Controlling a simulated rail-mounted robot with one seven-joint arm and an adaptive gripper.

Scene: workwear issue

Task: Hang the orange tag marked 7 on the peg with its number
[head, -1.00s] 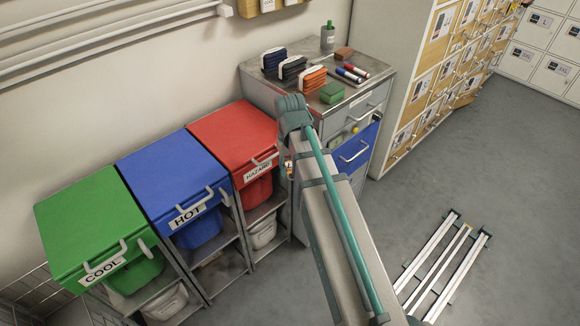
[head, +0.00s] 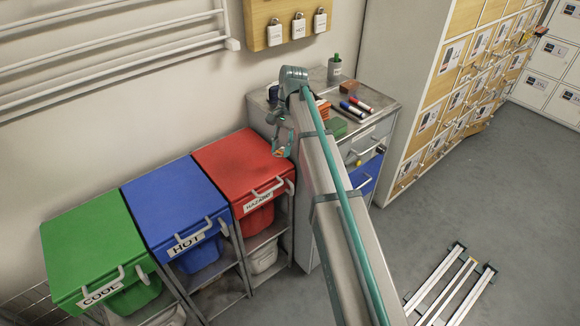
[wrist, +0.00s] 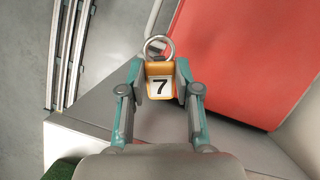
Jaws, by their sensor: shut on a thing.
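The orange tag (wrist: 152,69) has a metal ring at its top and a white face marked with a black 7. My gripper (wrist: 160,82) is shut on the tag, with one finger on each side, and the ring sticks out beyond the fingertips. In the head view my gripper (head: 281,151) hangs in the air near the red HAZARD bin and the cabinet. The tag is hard to make out there. I cannot make out a peg with a number in either view.
A wooden board (head: 258,39) with several labelled padlocks is on the wall above. White rails (head: 110,42) run to its left. Green (head: 88,235), blue (head: 175,190) and red (head: 238,158) bins stand below. A grey cabinet (head: 385,108) carries markers and blocks.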

